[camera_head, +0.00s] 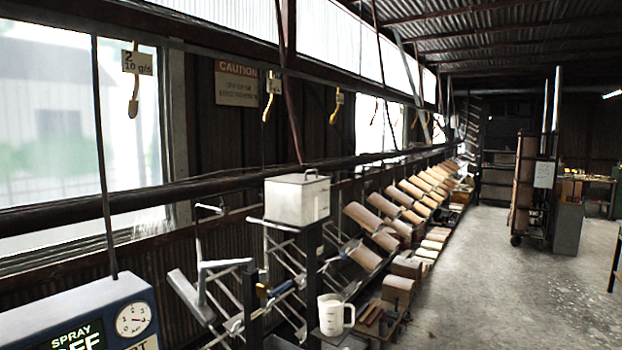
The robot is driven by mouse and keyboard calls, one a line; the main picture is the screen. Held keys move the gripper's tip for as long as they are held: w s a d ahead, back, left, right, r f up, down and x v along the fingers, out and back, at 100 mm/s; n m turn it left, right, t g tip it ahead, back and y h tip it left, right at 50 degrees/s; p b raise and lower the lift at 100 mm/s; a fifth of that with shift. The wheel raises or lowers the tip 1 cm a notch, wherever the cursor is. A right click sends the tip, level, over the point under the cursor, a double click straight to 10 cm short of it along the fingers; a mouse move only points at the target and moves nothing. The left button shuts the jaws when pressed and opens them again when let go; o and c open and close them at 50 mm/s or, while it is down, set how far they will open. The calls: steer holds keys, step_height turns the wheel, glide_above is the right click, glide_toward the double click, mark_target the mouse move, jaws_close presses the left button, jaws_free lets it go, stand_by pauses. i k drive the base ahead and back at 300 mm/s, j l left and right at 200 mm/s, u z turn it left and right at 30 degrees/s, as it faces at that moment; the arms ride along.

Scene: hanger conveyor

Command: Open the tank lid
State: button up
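A white box-shaped tank (290,204) stands on a dark post near the middle of the view. Its flat lid (290,178) lies level on top and looks closed. A small handle (311,173) rises at the lid's right side. My gripper is not in view, so its place relative to the lid cannot be told.
A white jug (331,314) stands below the tank. A blue spray control box (95,318) with a dial is at lower left. Metal racks (205,290) and a long dark rail (140,205) run beside the tank. The concrete floor (500,290) at right is clear.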

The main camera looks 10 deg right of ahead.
mark_target(298, 179)
steer(key=i+l+z, duration=0.1)
steer(key=i, duration=0.8)
steer(key=i+l, duration=0.2)
steer(key=i, duration=0.7)
steer(key=l+z, duration=0.05)
